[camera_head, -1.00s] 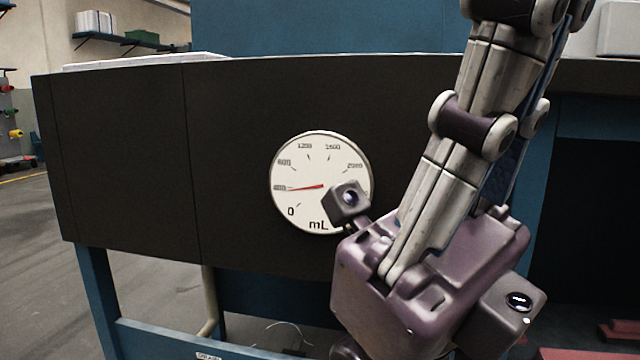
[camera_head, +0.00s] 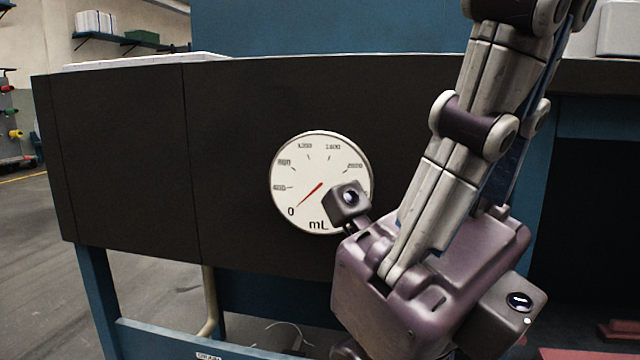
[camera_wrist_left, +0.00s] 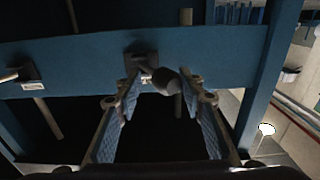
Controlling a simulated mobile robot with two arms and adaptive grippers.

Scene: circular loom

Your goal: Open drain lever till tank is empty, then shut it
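The round white gauge (camera_head: 305,160), marked in mL, is on the dark panel in the head view. Its red needle points down-left at or very near 0. A lever with a dark rounded knob (camera_wrist_left: 165,81) is on a blue beam in the left wrist view. My left gripper (camera_wrist_left: 161,88) has its two fingers apart on either side of the knob, with a visible gap on the left; firm contact cannot be told. In the head view an arm of mine covers the lower right, with its fingers out of frame. My right gripper is not identifiable.
A second handle (camera_wrist_left: 18,74) is on the same beam (camera_wrist_left: 85,58) at the left. A label (camera_head: 209,356), apparently reading DRAIN, is cut by the head view's bottom edge. A pale pipe (camera_head: 209,300) runs below the panel. A blue leg (camera_wrist_left: 268,80) stands at the right.

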